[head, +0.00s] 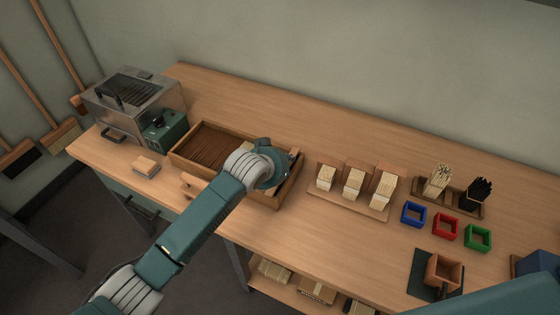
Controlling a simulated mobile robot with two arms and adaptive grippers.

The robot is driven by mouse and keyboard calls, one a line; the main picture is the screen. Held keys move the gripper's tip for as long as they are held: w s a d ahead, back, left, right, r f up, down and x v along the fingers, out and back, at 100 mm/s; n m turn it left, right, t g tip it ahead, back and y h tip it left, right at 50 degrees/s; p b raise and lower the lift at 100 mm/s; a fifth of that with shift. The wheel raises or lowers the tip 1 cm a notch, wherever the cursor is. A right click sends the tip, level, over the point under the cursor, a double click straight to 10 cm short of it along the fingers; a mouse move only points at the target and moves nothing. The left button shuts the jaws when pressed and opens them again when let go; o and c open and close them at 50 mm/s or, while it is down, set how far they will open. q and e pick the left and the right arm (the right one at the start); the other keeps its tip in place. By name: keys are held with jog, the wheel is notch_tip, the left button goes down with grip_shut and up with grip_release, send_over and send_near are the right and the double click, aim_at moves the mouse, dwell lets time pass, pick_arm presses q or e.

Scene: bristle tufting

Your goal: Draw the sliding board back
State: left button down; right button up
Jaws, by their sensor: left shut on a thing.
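A long wooden box (183,161) on the bench holds dark brown bristles (212,143) in its left part. My left gripper (283,167) reaches over the right part of this box and is shut, apparently on the sliding board. A small wooden piece (294,153) shows just beyond the gripper, inside the box's right end. My wrist and gripper hide most of the sliding board and the jaws' contact with it. My right arm shows only as a teal link at the lower right, and its gripper is out of view.
A metal machine (132,98) with a green unit (165,132) stands left of the box. A wooden block (146,166) lies in front. To the right are a rack of brush blocks (353,184), a bristle holder (447,200), blue (413,214), red (445,227) and green (478,238) frames.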

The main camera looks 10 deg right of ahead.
pick_arm(q)
jog(key=c, duration=1.4)
grip_release()
jog(key=shift+s+d, duration=0.2)
jog(key=shift+d, duration=0.05)
jog(key=shift+s+a+r, duration=0.25)
jog(key=shift+a+r, duration=0.05)
jog(key=shift+r, duration=0.15)
jog(key=shift+v, duration=3.45)
jog(key=shift+d, duration=0.1)
